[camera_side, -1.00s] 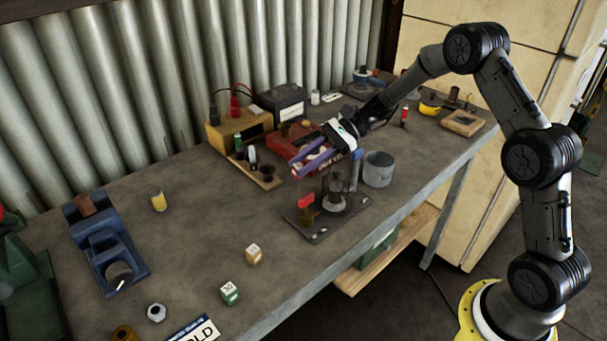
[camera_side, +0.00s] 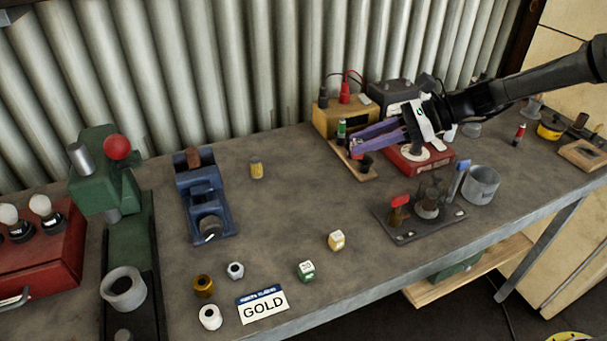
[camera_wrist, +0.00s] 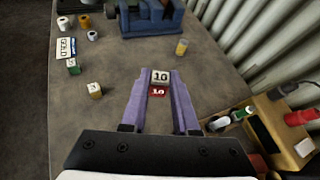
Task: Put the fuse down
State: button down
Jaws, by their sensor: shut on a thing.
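My gripper (camera_wrist: 158,98) is shut on a small cube-like fuse (camera_wrist: 160,78) with a white face and a red face, both marked 10. Its purple fingers hold it from both sides at their tips, above the grey bench (camera_wrist: 130,65). In the side view, my gripper (camera_side: 357,147) is over or near the wooden rack (camera_side: 368,174) at the back of the bench; the height between them is hard to tell. Two similar cubes lie on the bench, a yellow one (camera_side: 336,241) and a green one (camera_side: 306,271).
A red box (camera_side: 412,162) and an ochre box (camera_side: 330,118) with plugs stand close to my gripper. A black plate (camera_side: 405,238) with upright parts lies in front. A yellow cylinder (camera_side: 256,168) and blue holder (camera_side: 205,200) are left.

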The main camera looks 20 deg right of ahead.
jog(key=shift+s+a+r, duration=0.15)
jog(key=shift+a, duration=0.2)
jog(key=shift+s+a+r, duration=0.1)
jog(key=shift+a, duration=0.25)
jog(key=shift+w+a+f+g, duration=0.1)
jog(key=shift+w+a+g, duration=0.05)
jog(key=shift+a+g, duration=0.15)
jog(key=w+a+f, duration=0.3)
jog(key=w+f, duration=0.1)
jog(key=w, duration=0.4)
send_over(307, 175)
jog(key=f, duration=0.5)
jog(key=shift+s+d, duration=0.1)
jog(key=shift+s, duration=0.2)
jog(key=shift+w+f, duration=0.15)
jog(key=shift+f, duration=1.7)
jog(key=shift+f, duration=0.1)
jog(key=c, duration=0.7)
grip_release()
